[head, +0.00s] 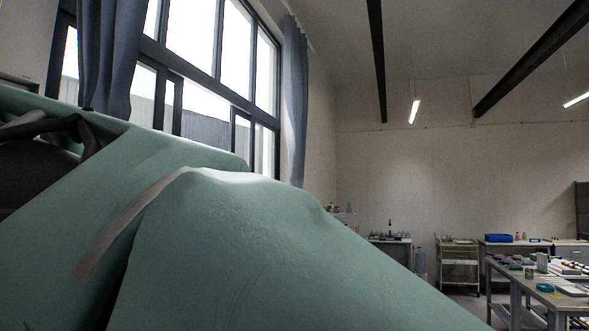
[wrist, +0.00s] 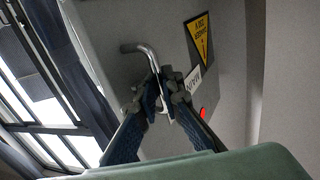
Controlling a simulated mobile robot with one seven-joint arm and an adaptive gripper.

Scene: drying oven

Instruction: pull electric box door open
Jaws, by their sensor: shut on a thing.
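The electric box door (wrist: 110,75) is a grey panel, tilted in the wrist view. It bears a yellow warning sign (wrist: 200,38), a white label (wrist: 193,80) and a red round part (wrist: 203,112). A bent silver metal handle (wrist: 142,49) stands out from the door. My gripper (wrist: 162,93) is shut on the handle, with its dark, blue-padded fingers on either side of the bar. The fingers hide part of the handle's lower length. I cannot tell from this view whether the door stands ajar. The box does not show in the head view.
My own green arm covers fill the lower left of the head view. Large windows (head: 195,30) with blue-grey curtains (head: 294,100) stand behind. Lab tables (head: 515,290) and a metal cart (head: 458,262) stand at the right.

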